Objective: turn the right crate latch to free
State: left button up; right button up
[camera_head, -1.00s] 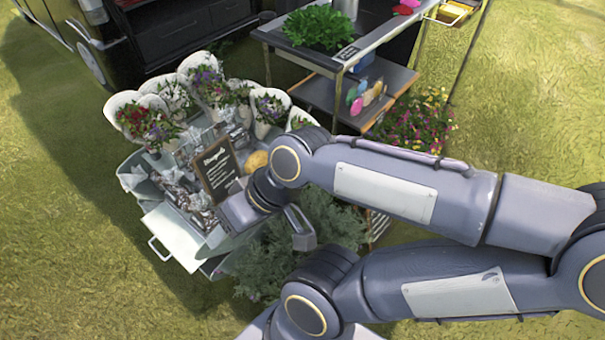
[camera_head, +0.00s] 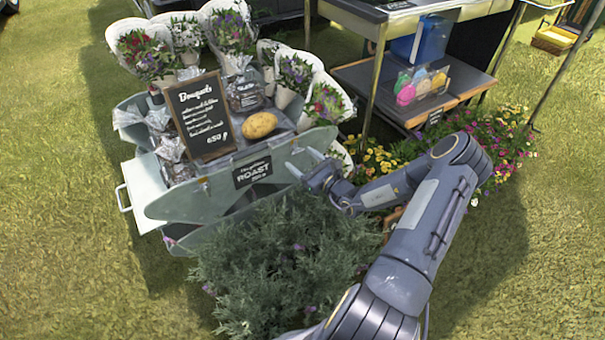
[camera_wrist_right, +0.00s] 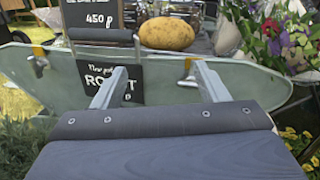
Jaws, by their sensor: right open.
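The grey-green crate (camera_head: 205,204) stands on the flower stand, and its long front board also fills the middle of the right wrist view (camera_wrist_right: 250,84). The right latch (camera_wrist_right: 188,74) is a small metal piece with a brass-coloured mount on that board. It is just left of the right fingertip in the right wrist view, partly covered. The left latch (camera_wrist_right: 38,62) sits at the board's other end. My right gripper (camera_head: 304,162) is open and empty, its fingers pointing at the board's right part. I cannot tell whether a finger touches the latch. My left gripper is out of view.
A black roast sign (camera_head: 252,173) hangs on the board between the latches. A chalkboard (camera_head: 200,115), a potato (camera_head: 259,125) and several bouquets stand above. A leafy bush (camera_head: 285,265) fills the space below my right gripper. A shelf rack (camera_head: 385,90) stands behind.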

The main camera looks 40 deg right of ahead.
aim_at(299, 152)
jog(key=s+d+f+m+h, duration=0.1)
jog(key=d+f+m+h, duration=0.2)
jog(key=d+f, duration=0.15)
jog(key=w+b, duration=0.1)
jog(key=w, duration=0.1)
jog(key=w+b, duration=0.1)
jog(key=w, duration=0.1)
jog(key=w+f+b, duration=0.1)
jog(key=w, duration=0.1)
jog(key=shift+w+b, duration=0.2)
jog(key=shift+b, duration=0.1)
jog(key=shift+w+d+r, duration=0.1)
jog(key=shift+w, duration=0.4)
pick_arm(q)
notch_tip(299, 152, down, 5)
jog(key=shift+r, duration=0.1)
pick_arm(e)
jog(key=c, duration=1)
